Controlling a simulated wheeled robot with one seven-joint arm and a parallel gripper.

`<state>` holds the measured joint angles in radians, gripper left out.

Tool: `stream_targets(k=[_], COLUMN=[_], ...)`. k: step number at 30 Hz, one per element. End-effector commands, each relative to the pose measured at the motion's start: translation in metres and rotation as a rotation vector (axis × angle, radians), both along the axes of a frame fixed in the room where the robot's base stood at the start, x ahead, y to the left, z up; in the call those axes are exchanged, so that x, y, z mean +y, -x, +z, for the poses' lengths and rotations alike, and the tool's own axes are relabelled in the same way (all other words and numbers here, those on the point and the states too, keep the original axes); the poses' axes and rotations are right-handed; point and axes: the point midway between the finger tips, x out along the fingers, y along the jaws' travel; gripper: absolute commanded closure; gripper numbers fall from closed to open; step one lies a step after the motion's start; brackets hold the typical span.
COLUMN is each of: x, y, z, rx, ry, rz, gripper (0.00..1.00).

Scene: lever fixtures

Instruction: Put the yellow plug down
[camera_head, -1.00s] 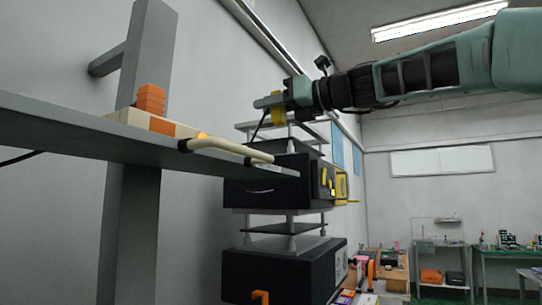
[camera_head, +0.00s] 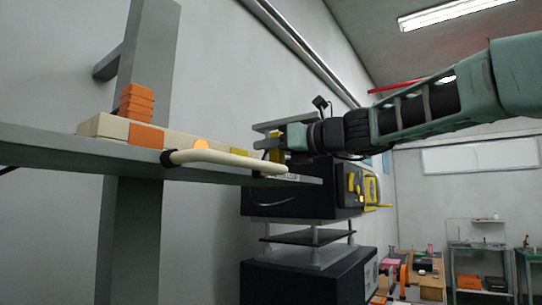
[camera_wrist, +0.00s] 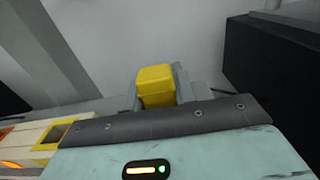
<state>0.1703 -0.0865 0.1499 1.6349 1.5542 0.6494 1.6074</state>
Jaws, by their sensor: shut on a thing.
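The yellow plug (camera_wrist: 156,86) is held between the fingers of my gripper (camera_wrist: 157,92) in the wrist view. In the head view the plug (camera_head: 276,147) shows as a small yellow patch at my gripper (camera_head: 272,148), at the right end of the grey shelf (camera_head: 100,153). It is close to shelf height; whether it touches the shelf cannot be told. A cream power strip (camera_head: 180,143) lies along the shelf. A yellow-rimmed square opening (camera_wrist: 55,133) shows in the strip at the left of the wrist view.
A thick cream cable or handle (camera_head: 225,157) runs along the shelf's front edge. An orange block stack (camera_head: 136,103) stands at the shelf's left. Black boxes (camera_head: 300,278) stand on a rack below and behind my gripper. A grey post (camera_head: 150,50) rises behind the shelf.

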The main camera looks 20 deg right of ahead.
Motion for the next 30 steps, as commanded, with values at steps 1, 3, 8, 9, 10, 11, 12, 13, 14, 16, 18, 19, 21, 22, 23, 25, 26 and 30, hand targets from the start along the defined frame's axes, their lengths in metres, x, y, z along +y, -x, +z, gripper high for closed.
stream_targets(k=[1,3,8,9,10,11,12,13,14,16,18,19,21,22,23,25,26,30], x=[0.0,0.0,0.0,0.0,0.0,0.0,0.0,0.0,0.0,0.0,0.0,0.0,0.0,0.0,0.0,0.0,0.0,0.0], y=[0.0,0.0,0.0,0.0,0.0,0.0,0.0,0.0,0.0,0.0,0.0,0.0,0.0,0.0,0.0,0.0,0.0,0.0], z=[-0.008,-0.013,-0.015,-0.015,-0.015,-0.015,-0.015,-0.016,-0.018,-0.02,-0.018,-0.018,-0.018,-0.018,-0.018,-0.018,-0.018,-0.012], rx=[0.002,0.001,-0.001,-0.001,-0.001,-0.001,-0.001,-0.001,-0.001,-0.001,-0.001,-0.001,-0.001,-0.001,-0.001,-0.001,-0.001,-0.001], ry=[-0.001,-0.001,-0.001,-0.001,-0.001,-0.001,-0.001,-0.001,-0.001,-0.001,-0.001,-0.001,-0.001,-0.001,-0.001,-0.001,-0.001,-0.001], rz=[0.0,0.0,0.0,0.0,-0.001,-0.001,0.0,0.0,0.0,0.0,-0.001,-0.001,-0.001,-0.001,-0.001,-0.001,-0.001,-0.001], gripper=[0.96,0.96,0.96,0.96,0.96,0.96,0.96,0.96,0.96,0.96,0.54,0.51,0.51,0.51,0.51,0.51,0.51,0.51])
